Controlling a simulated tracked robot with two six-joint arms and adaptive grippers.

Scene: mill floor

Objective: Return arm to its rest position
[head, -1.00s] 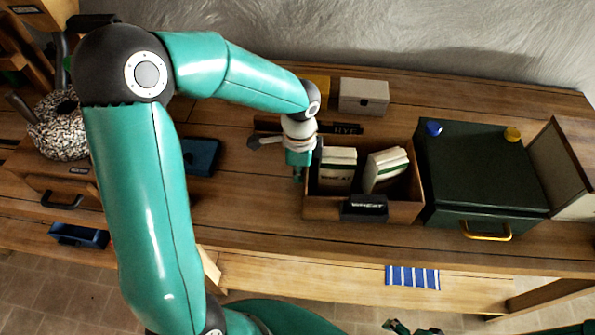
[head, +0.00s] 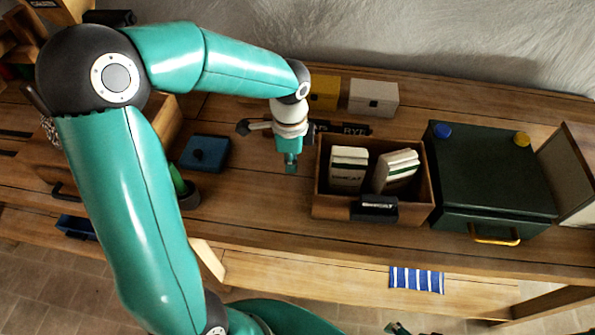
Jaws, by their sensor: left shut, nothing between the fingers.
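My left gripper (head: 290,165) is at the end of the teal left arm, which comes in from the left and arches over the bench. It points down, shut and empty, just left of the wooden box (head: 330,207) and apart from it. The box holds two upright packets, a left one (head: 347,170) and a leaning right one (head: 396,172), and has a dark label on its front. Of my right gripper, only a small dark green part shows at the bottom edge, too little to tell its state.
A dark green chest (head: 490,175) with a yellow handle stands right of the box. A white box (head: 374,97) and a yellow box (head: 323,93) stand behind. A blue box (head: 205,153) and a potted plant (head: 187,190) are left.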

